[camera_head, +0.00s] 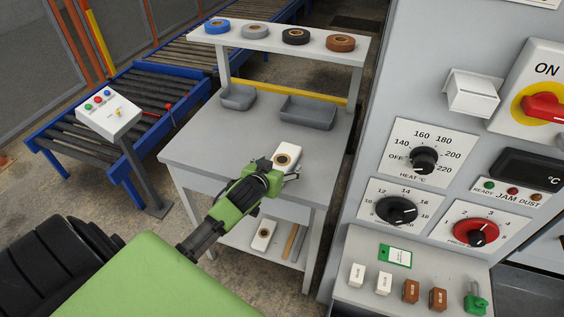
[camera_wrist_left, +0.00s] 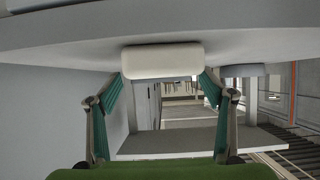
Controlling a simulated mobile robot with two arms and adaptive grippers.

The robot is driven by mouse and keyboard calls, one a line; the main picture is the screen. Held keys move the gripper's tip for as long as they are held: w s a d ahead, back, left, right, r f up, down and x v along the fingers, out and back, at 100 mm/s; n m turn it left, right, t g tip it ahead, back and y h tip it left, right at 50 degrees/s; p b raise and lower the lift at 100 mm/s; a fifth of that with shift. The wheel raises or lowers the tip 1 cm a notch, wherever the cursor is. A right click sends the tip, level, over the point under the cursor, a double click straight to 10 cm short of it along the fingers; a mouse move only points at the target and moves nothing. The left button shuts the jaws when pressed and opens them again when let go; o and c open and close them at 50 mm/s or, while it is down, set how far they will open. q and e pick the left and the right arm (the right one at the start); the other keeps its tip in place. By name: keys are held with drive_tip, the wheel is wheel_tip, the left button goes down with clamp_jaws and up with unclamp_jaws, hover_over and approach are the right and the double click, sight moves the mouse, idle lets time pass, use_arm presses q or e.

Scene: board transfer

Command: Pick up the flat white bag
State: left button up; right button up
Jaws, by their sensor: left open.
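A flat white bag (camera_head: 287,152) with a round brown mark lies on the grey workbench top near its front edge. My left gripper (camera_head: 278,172) is at the bench's front edge, right against the near side of the bag in the picture. In the left wrist view the bag (camera_wrist_left: 162,62) appears as a pale rounded block just beyond the fingertips. My left gripper (camera_wrist_left: 163,82) is open, with one finger towards each end of the bag. I cannot tell whether the fingers touch it. My right gripper is not in view.
The workbench (camera_head: 200,150) carries two grey trays (camera_head: 308,112) at the back. An upper shelf (camera_head: 262,40) holds several tape rolls. Another white item (camera_head: 263,235) lies on the lower shelf. A control panel (camera_head: 440,140) stands close on the right; a roller conveyor (camera_head: 75,135) is on the left.

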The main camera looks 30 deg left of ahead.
sight(282, 160)
use_arm(q)
drive_tip(key=shift+r+x, duration=0.25)
drive_tip(key=shift+x, duration=1.65)
drive_tip(key=shift+w, duration=0.15)
drive_tip(key=c, duration=1.3)
drive_tip(key=shift+r, duration=0.15)
